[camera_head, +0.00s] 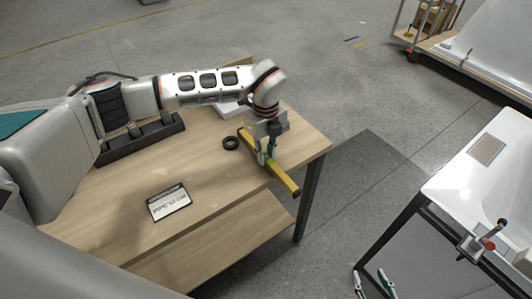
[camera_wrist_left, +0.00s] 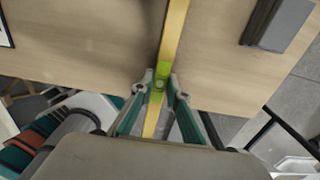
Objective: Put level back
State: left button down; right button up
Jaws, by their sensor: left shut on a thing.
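The level (camera_head: 286,180) is a long yellow bar with a bright green vial section. In the head view it is at the right end of the wooden table, its near end by the table's front edge. My left gripper (camera_head: 266,156) is shut on it from above, near its middle. In the left wrist view the level (camera_wrist_left: 174,32) runs up between the fingers of my left gripper (camera_wrist_left: 160,92). I cannot tell whether it touches the tabletop. My right gripper (camera_head: 374,284) shows only its fingertips at the bottom edge of the head view, apart and empty.
On the wooden table (camera_head: 110,215) are a black ring (camera_head: 231,142), a small framed sign (camera_head: 169,203) and a dark tray (camera_head: 140,140). Floor between is clear.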

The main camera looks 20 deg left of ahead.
aim_at(266, 157)
pick_arm(q)
jog(key=c, duration=2)
grip_release()
jog(key=shift+f, duration=0.1)
jog(key=shift+o, duration=0.2)
jog(key=shift+r, duration=0.4)
notch_tip(266, 157, up, 12)
jog(key=b, duration=0.1)
jog(key=shift+f, duration=0.2)
